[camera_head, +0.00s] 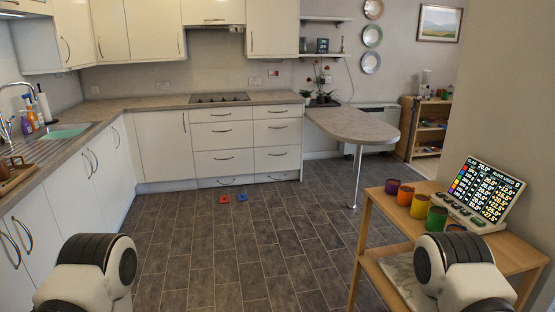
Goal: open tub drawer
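White drawers with curved metal handles stand under the hob in the back run of cabinets. The left stack has a top drawer (208,115), a middle drawer (205,136) and a deep lower drawer (205,164). The right stack has a top drawer (290,111), a middle drawer (290,131) and a lower drawer (290,160). A low plinth panel (208,183) with handles runs below them. All these fronts look closed. I cannot tell which one is the tub drawer. Only my arm links show at the bottom left and bottom right. Neither gripper is in view.
A red object (223,199) and a blue object (242,197) lie on the tiled floor before the drawers. A wooden shelf unit (371,230) with coloured pots and a display board (484,190) stands at right. A rounded counter (350,124) has one leg. The middle floor is clear.

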